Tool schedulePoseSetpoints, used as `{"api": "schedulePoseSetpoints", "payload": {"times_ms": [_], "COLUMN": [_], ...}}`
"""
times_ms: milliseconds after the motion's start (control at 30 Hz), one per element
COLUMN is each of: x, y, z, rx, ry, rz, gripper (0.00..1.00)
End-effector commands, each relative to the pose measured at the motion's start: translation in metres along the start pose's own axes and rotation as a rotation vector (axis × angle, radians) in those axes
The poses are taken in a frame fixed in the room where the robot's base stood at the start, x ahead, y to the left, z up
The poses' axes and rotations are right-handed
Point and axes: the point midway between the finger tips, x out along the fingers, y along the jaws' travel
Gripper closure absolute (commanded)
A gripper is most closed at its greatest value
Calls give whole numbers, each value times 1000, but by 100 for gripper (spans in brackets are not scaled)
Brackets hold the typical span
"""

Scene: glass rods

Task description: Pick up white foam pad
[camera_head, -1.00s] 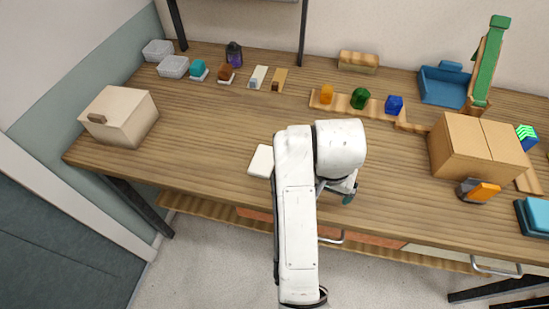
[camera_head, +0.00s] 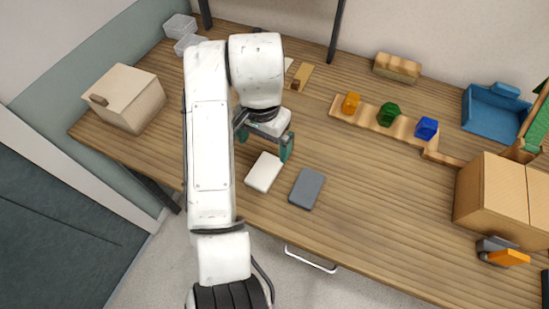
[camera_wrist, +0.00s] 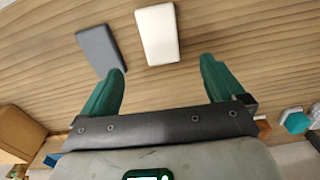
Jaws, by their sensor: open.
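The white foam pad (camera_head: 264,172) lies flat on the wooden table near its front edge. In the wrist view the white foam pad (camera_wrist: 157,34) lies beyond the fingertips, roughly between their lines. My gripper (camera_head: 264,146) is open and empty, with green fingers, just behind the pad as seen in the head view. In the wrist view my gripper (camera_wrist: 162,72) shows both fingers wide apart, with nothing between them. I cannot tell its exact height above the table.
A dark grey pad (camera_head: 307,188) lies just right of the white one. A wavy wooden holder (camera_head: 338,108) carries orange, green and blue pieces. A cream box (camera_head: 124,98) stands at left and a cardboard box (camera_head: 490,200) at right. The table between the grey pad and cardboard box is clear.

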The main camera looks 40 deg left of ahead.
Motion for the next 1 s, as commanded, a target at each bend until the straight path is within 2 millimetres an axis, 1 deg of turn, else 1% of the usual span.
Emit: {"api": "schedulePoseSetpoints", "payload": {"times_ms": [67,233,267,400,567,733,833,900,1000], "x": [8,34,36,51,60,84,98,104,107], "y": [-1,0,-1,-1,-1,0,0,0,0], "z": [1,2,2,2,3,8,7,7,7], "rx": [-2,-2,-3,-2,-2,-2,-1,-1,-1], "ry": [-2,-3,-3,-3,-2,-4,-3,-2,-1], "rz": [2,4,3,2,2,3,2,1,0], "gripper": [4,4,4,4,4,4,4,4,4]}}
